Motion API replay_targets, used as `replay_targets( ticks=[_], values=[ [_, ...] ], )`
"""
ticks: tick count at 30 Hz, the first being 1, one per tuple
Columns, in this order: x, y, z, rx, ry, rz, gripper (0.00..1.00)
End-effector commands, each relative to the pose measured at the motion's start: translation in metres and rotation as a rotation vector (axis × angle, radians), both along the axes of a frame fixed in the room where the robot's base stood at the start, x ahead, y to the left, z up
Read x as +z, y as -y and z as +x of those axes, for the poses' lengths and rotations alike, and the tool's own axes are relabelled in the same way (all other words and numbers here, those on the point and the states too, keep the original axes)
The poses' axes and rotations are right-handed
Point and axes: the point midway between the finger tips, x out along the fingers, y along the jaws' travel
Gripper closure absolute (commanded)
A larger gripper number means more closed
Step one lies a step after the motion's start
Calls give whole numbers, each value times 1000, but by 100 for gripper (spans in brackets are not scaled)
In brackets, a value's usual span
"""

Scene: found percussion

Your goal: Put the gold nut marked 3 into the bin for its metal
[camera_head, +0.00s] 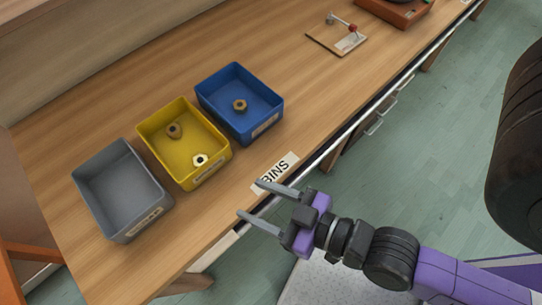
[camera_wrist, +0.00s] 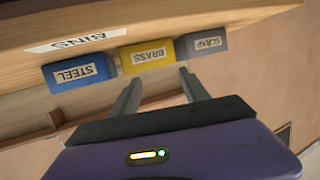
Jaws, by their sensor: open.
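A gold-brown nut (camera_head: 236,107) lies in the blue bin (camera_head: 222,92). In the yellow bin (camera_head: 185,150) lie a brownish nut (camera_head: 173,127) and a nut with a pale top (camera_head: 201,158). I cannot read a number on any nut. In the wrist view, the labels read STEEL on the blue bin (camera_wrist: 80,83), BRASS on the yellow bin (camera_wrist: 140,67) and SCRAP on the grey bin (camera_wrist: 203,55). The grey bin (camera_head: 115,185) looks empty. My gripper (camera_head: 250,199) is open and empty, in front of the bins near the bench edge; its fingers also show in the wrist view (camera_wrist: 160,88).
The bins stand in a row on a wooden bench (camera_head: 310,95), with a BINS label (camera_head: 282,165) at its front edge. A small board with a red knob (camera_head: 352,29) and an orange-brown box (camera_head: 405,14) stand farther along. The bench between is clear.

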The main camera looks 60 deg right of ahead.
Motion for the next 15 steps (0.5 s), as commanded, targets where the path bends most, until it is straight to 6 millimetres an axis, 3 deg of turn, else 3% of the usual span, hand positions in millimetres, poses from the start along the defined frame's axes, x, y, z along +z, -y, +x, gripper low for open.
replay_targets(
  ticks=[1,6,15],
  values=[
    [1,10,-20,-7,-11,-5,46],
    [16,33,-57,-10,-2,-15,46],
    [24,41,-71,-3,8,-16,46]
  ],
)
